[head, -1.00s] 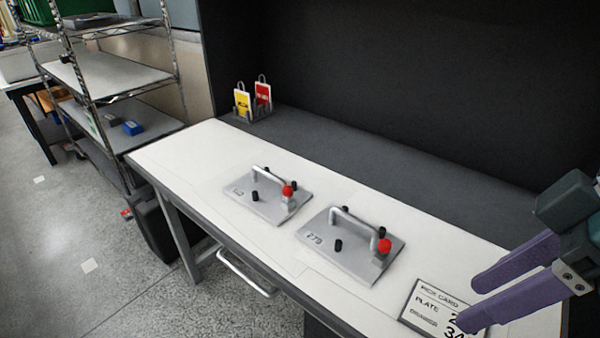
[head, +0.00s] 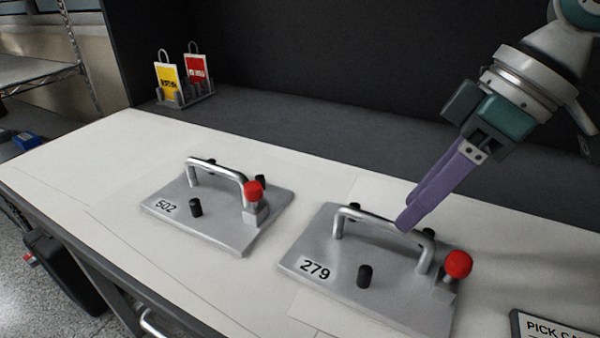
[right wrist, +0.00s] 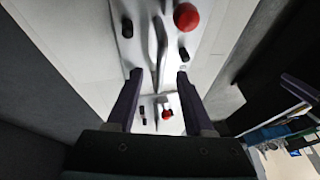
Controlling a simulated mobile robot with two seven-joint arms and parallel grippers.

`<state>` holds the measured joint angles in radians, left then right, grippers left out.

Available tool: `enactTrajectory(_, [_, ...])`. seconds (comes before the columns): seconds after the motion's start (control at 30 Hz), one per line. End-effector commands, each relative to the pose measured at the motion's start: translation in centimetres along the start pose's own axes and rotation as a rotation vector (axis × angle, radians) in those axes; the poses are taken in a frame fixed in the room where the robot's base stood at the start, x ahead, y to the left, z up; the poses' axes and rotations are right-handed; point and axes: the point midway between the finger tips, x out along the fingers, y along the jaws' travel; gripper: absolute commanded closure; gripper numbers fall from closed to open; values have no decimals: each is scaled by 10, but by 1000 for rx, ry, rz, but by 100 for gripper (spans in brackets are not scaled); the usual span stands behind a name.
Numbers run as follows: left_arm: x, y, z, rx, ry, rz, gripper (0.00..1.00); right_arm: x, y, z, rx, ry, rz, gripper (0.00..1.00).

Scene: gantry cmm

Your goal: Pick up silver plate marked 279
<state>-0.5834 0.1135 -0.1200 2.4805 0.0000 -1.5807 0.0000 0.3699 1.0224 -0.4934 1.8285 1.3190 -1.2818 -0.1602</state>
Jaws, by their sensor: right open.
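The silver plate marked 279 (head: 400,290) lies flat on the white worktop, with a bar handle (head: 372,214), black pegs and a red ball knob (head: 458,264). My right gripper (head: 404,224) is open, its purple fingers pointing down at the handle. In the right wrist view the fingertips (right wrist: 158,78) stand on either side of the handle's line, with the plate (right wrist: 140,38) beyond them. I cannot tell whether they touch it. A similar plate marked 502 (head: 225,232) lies to the left. My left gripper is not in view.
A pick card (head: 545,328) lies at the lower right, cut off by the frame. A rack with yellow and red tags (head: 183,85) stands at the back left. A dark panel rises behind the bench. The worktop left of plate 502 is clear.

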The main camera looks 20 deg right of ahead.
Motion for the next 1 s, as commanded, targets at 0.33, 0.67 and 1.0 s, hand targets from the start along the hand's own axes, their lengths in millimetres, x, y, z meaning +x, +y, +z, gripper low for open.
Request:
enactTrajectory(0.33, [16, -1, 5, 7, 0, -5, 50, 49, -2, 3, -1, 1, 0, 48])
enactTrajectory(0.67, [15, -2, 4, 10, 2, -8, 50, 50, -2, 3, -1, -1, 1, 56])
enactTrajectory(1.0, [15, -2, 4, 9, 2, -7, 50, 50, -2, 3, -1, -1, 1, 94])
